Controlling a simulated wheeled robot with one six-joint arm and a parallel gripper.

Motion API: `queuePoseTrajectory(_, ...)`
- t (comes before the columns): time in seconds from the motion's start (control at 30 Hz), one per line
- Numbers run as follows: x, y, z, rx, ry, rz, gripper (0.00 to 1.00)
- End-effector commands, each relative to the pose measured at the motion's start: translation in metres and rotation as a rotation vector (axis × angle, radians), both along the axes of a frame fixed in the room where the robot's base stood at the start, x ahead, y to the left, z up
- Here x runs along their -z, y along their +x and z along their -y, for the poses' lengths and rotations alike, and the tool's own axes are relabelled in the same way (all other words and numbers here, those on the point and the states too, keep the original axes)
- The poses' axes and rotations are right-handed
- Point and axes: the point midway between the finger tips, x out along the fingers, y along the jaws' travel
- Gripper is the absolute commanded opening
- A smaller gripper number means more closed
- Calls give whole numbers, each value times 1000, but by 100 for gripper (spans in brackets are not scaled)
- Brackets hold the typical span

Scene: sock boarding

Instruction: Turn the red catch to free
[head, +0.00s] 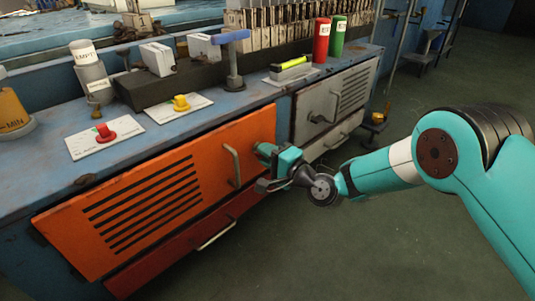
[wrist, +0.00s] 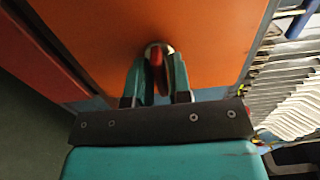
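A red piece (wrist: 156,56), which looks like a catch, stands on a round metal base on an orange panel in the wrist view. My gripper (wrist: 158,72) has one teal finger on each side of it. I cannot tell whether the fingers touch it. In the head view my gripper (head: 262,150) is at the right end of the orange door (head: 215,150) and hides that spot. Another red knob (head: 104,132) sits on a white labelled plate (head: 83,145) on the bench top, well away from my gripper.
A yellow knob (head: 181,102) sits on a second white plate. A bar handle (head: 232,165) stands out from the orange door, left of my gripper. A grey cabinet door (head: 335,98) is to the right. A blue-topped post (head: 232,60) stands on the bench. The floor (head: 400,250) in front is clear.

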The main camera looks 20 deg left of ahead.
Motion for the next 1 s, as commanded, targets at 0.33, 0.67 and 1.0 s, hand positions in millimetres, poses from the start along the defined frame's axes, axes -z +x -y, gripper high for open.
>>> queuePoseTrajectory(0.33, 0, 2, 1, 6, -23, 52, 0)
queuePoseTrajectory(0.67, -1, 3, 2, 7, -113, 273, 0)
queuePoseTrajectory(1.0, 0, 3, 2, 7, -237, 574, 0)
